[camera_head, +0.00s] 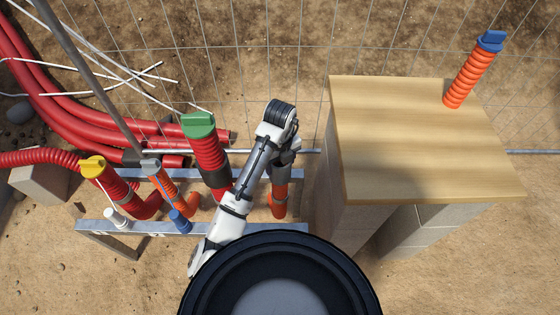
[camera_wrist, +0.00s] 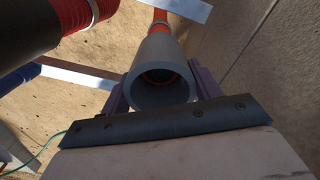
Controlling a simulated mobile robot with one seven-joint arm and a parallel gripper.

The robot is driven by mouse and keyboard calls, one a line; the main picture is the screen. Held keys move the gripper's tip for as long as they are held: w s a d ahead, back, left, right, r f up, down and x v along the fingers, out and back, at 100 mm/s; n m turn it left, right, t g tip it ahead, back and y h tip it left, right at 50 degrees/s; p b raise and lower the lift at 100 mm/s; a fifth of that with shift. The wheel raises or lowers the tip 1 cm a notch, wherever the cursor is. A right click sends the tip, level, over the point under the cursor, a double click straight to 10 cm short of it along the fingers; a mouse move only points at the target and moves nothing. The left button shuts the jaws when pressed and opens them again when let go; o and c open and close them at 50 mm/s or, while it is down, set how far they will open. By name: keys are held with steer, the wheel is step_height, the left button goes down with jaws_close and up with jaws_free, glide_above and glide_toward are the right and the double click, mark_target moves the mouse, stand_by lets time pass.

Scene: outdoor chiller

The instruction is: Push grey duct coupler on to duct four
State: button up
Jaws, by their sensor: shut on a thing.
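The grey duct coupler (camera_wrist: 168,52) is a smooth tube between my gripper's fingers in the wrist view, its open mouth facing the camera. My gripper (camera_wrist: 163,92) is shut on its sides; it also shows in the head view (camera_head: 288,152). An orange duct (camera_wrist: 161,15) runs on from the coupler's far end, roughly in line with it. An orange ring shows inside the coupler's bore; how deep the duct sits inside cannot be told. In the head view, the orange duct (camera_head: 279,203) stands just below my gripper, which largely hides the coupler. I see no duct numbers.
A large red duct with a green cap (camera_head: 199,125) stands close left of my gripper. Farther left are a yellow-capped red duct (camera_head: 93,165) and smaller pipes on a metal frame (camera_head: 100,228). A wooden-topped block table (camera_head: 420,130) with a blue-capped orange duct (camera_head: 472,72) stands right.

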steer(key=o, duration=1.7)
steer(key=shift+o, duration=0.2)
step_height(320, 180, up, 7)
steer(key=p, duration=0.6)
step_height(320, 180, up, 14)
steer(key=p, duration=0.2)
steer(key=shift+p, duration=0.4)
